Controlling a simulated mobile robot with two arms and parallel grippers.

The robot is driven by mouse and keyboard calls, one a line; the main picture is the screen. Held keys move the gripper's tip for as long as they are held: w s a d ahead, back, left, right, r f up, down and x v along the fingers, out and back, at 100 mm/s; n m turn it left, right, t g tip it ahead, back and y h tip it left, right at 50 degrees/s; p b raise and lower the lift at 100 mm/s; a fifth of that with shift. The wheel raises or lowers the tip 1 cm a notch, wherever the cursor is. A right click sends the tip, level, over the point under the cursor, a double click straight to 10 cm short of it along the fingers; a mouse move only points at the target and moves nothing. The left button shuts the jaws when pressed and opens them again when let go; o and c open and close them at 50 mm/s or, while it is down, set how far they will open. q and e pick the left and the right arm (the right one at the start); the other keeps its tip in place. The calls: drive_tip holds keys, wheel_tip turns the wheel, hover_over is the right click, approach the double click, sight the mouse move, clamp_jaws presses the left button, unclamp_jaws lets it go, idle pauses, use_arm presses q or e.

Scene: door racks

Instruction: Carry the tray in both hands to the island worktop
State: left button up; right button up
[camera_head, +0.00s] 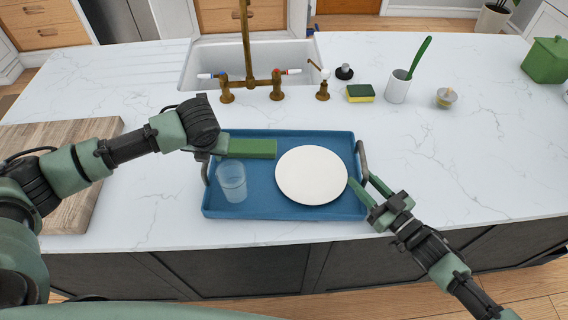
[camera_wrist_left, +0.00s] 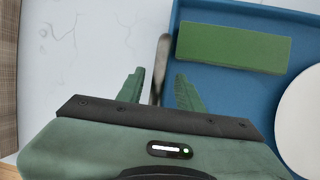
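The blue tray (camera_head: 270,212) rests on the white marble worktop (camera_head: 110,75). It carries a clear glass (camera_head: 232,182), a white plate (camera_head: 311,175) and a flat green block (camera_head: 252,148). My left gripper (camera_wrist_left: 160,88) is open at the tray's left handle (camera_wrist_left: 160,62), which stands between its fingers in the left wrist view; the fingers look apart from it. The tray's edge (camera_wrist_left: 172,30) and the green block (camera_wrist_left: 234,47) also show there. My right gripper (camera_head: 370,188) is open, its two fingers apart near the front end of the right handle (camera_head: 362,160).
A sink (camera_head: 200,68) with a brass tap (camera_head: 248,60) lies behind the tray. A sponge (camera_head: 360,93), a cup with a green brush (camera_head: 398,88) and a green canister (camera_head: 546,62) stand at the back right. A wooden board (camera_head: 85,140) lies at the left. The worktop right of the tray is clear.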

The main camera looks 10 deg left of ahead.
drive_tip(key=shift+d, duration=0.15)
use_arm(q)
drive_tip(key=v, duration=1.2)
use_arm(e)
drive_tip(key=v, duration=1.1)
drive_tip(key=shift+s+d, duration=0.25)
drive_tip(key=shift+d, duration=0.05)
drive_tip(key=shift+f, duration=0.1)
